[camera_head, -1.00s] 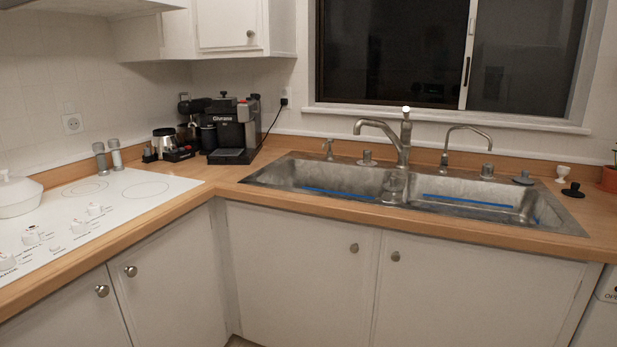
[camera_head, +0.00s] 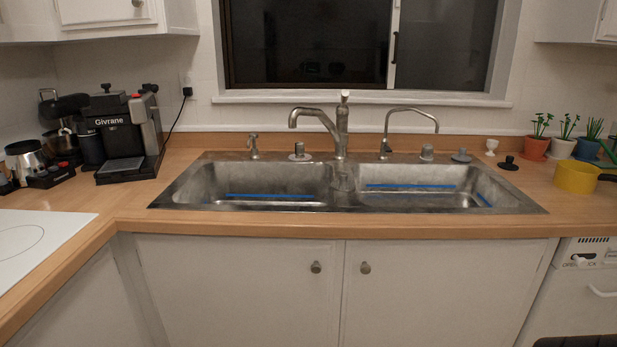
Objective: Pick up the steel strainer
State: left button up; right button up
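A small grey metal-looking piece with a knob (camera_head: 461,156) lies on the sink's back right rim. It may be the steel strainer, but it is too small to be sure. A similar black knobbed piece (camera_head: 508,163) lies on the wooden counter, just right of the sink. The steel double sink (camera_head: 170,193) is set in the counter, with blue strips in both basins. Neither of my grippers is in view.
The tall faucet (camera_head: 341,130) and a thin curved tap (camera_head: 410,111) rise behind the sink. A white cup (camera_head: 491,146), potted plants (camera_head: 561,147) and a yellow pan (camera_head: 574,178) are at right. A coffee machine (camera_head: 128,130) stands left. The front counter strip is clear.

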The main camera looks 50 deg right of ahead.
aim_at(342, 184)
jog(key=z, duration=0.45)
jog(key=i, duration=0.95)
jog(key=z, duration=0.8)
